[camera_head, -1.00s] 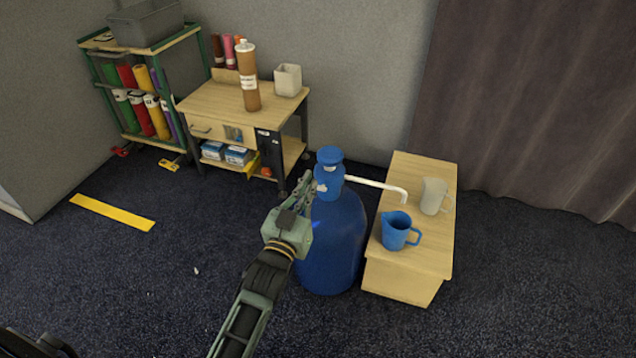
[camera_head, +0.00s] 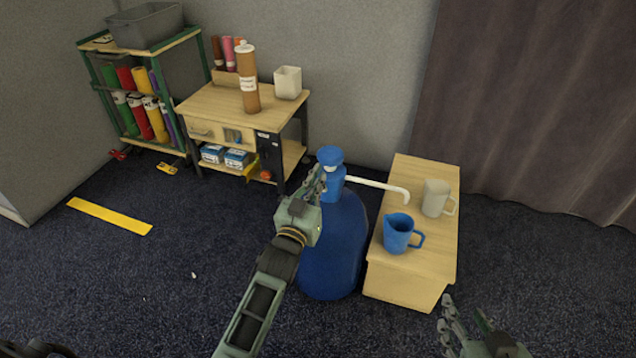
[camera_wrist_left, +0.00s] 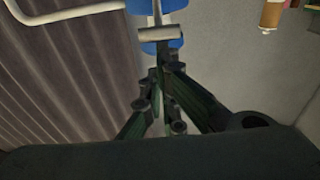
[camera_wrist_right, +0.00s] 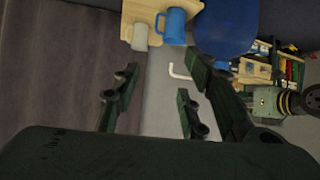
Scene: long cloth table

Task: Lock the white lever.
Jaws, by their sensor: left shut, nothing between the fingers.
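A blue bottle (camera_head: 335,245) with a blue cap (camera_head: 330,156) and a white bent spout (camera_head: 378,186) stands on the floor left of a low wooden table. In the left wrist view, a short whitish bar (camera_wrist_left: 188,33), likely the white lever, crosses in front of the blue bottle top (camera_wrist_left: 160,8). In the head view the lever is largely hidden by my fingers. My left gripper (camera_head: 317,178) is shut and empty, its fingertips close to the bottle's neck; I cannot tell whether they touch the lever. My right gripper (camera_wrist_right: 160,82) is open and empty, low at the right in the head view (camera_head: 448,312).
The low wooden table (camera_head: 405,283) holds a blue jug (camera_head: 398,234) and a pale mug (camera_head: 435,199). A wooden workbench (camera_head: 215,101) with a brown bottle (camera_head: 248,80) and a green-framed shelf (camera_head: 200,62) stand behind.

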